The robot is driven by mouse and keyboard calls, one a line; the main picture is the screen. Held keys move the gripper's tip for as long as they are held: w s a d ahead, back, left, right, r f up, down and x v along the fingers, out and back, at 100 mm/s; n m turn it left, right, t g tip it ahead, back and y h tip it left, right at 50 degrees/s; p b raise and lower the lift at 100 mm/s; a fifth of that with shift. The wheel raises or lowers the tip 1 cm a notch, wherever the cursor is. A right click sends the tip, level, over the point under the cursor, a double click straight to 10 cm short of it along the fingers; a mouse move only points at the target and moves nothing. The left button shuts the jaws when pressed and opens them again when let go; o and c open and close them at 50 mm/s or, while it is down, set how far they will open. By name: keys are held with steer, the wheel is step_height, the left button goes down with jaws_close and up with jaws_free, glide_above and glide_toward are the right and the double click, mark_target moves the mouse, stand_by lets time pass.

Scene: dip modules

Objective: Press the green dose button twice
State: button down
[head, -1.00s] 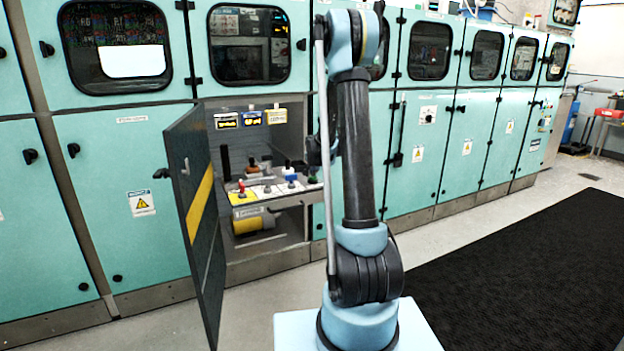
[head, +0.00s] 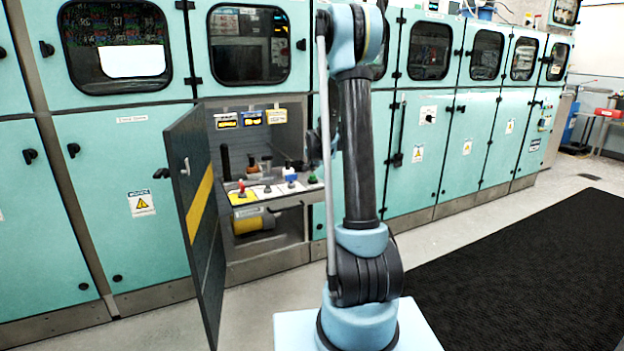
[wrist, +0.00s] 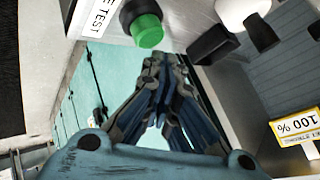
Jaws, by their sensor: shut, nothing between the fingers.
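The green dose button (wrist: 147,30) is a round green cap on a pale panel, at the top of the wrist view. Part of the label beside it reads "E TEST". My gripper (wrist: 157,62) is shut and empty. Its fingertips show just below the button in the wrist picture. I see no clear contact between them, and the exact gap is hard to judge. In the head view my gripper (head: 314,147) is mostly hidden behind my arm, at the right side of the open cabinet.
The cabinet's dark door (head: 197,215) with a yellow stripe stands open on the left. A shelf inside holds a red knob (head: 241,186), a blue-and-white part (head: 289,172) and other controls. A black block (wrist: 213,45) and a white knob (wrist: 236,12) stand beside the button.

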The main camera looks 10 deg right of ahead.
mark_target(315, 175)
steer(key=shift+r, duration=0.1)
steer(key=shift+r, duration=2.45)
steer(key=shift+r, duration=0.1)
step_height(315, 175, up, 3)
steer(key=shift+r, duration=0.2)
stand_by(0.4)
steer(key=shift+f, duration=4.4)
steer(key=shift+f, duration=0.1)
steer(key=shift+f, duration=0.25)
